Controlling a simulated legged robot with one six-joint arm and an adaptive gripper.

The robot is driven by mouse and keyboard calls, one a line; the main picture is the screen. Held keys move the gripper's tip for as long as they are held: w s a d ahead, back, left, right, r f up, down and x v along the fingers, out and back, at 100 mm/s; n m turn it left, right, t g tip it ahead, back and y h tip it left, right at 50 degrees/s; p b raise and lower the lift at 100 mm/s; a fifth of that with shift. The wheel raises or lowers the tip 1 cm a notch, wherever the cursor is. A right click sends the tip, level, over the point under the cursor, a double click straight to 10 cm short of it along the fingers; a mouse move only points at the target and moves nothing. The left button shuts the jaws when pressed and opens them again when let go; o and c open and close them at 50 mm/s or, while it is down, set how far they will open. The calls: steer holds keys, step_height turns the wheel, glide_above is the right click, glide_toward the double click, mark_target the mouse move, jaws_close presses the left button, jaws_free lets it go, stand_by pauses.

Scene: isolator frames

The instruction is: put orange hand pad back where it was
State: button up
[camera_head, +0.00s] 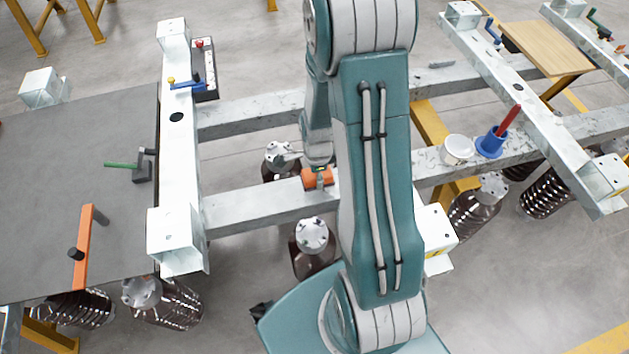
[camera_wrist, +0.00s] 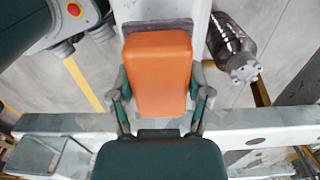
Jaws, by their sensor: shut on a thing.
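The orange hand pad (camera_wrist: 158,72) fills the middle of the wrist view, a block with a worn grey-purple edge at its far end. My gripper (camera_wrist: 160,92) is shut on it, one finger against each long side. In the head view the pad (camera_head: 313,182) shows below my gripper (camera_head: 318,170), over the front grey beam (camera_head: 255,207). I cannot tell whether the pad touches the beam. My arm hides part of the beam to the right.
A white tub (camera_head: 458,150) and a blue cup (camera_head: 491,142) with a red-handled tool stand on the beam at right. A dark plate (camera_head: 60,180) with an orange bar (camera_head: 82,247) lies at left. Coil-spring isolators (camera_head: 313,250) stand below the beams.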

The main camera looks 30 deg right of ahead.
mark_target(314, 182)
steer(key=shift+w+a+f, duration=0.2)
steer(key=shift+w+f, duration=0.05)
steer(key=shift+f, duration=1.65)
steer(key=shift+f, duration=0.1)
steer(key=o, duration=1.3)
